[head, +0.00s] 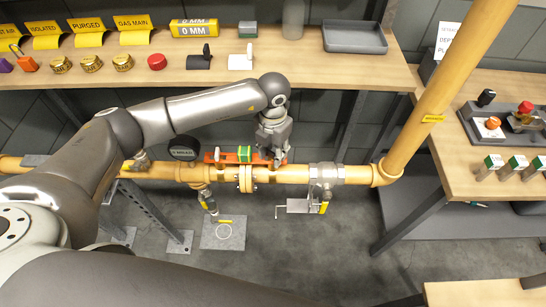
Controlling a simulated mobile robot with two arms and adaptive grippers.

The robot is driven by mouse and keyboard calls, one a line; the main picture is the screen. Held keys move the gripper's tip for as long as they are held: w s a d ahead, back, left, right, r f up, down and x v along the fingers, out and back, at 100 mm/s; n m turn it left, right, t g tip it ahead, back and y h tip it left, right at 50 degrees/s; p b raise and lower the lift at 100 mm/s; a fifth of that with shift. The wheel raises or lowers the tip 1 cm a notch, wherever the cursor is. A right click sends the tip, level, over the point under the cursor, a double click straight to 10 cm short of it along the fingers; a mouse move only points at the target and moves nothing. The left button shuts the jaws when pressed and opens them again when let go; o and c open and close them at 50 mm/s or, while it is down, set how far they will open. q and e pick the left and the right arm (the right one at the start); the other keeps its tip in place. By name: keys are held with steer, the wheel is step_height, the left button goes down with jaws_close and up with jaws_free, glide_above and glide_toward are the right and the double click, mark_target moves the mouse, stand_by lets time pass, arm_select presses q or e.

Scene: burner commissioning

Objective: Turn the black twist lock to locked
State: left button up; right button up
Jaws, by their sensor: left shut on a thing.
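My left gripper (275,154) points down at the yellow pipe, just right of the flange. It is shut on a small part at the right end of the orange-red bar (225,158), which lies along the top of the pipe. The fingers hide most of that part; I take it to be the black twist lock, but its angle cannot be read. A green and yellow piece (245,154) sits at the bar's middle, above the flange. My right gripper is not in view.
The yellow pipe (296,174) crosses the view and bends up at right. A black gauge (183,148) stands left of the bar, a metal valve (327,174) right. A shelf (300,70) with small parts runs behind. A workbench (450,180) is at right.

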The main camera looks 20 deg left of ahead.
arm_select(q)
steer(key=m+b, duration=0.8)
steer(key=b, duration=0.1)
steer(key=shift+f, duration=0.15)
steer(key=shift+r+m+b, duration=0.2)
steer(key=shift+m+b, duration=1.2)
steer(key=shift+b, duration=0.25)
steer(key=o, duration=1)
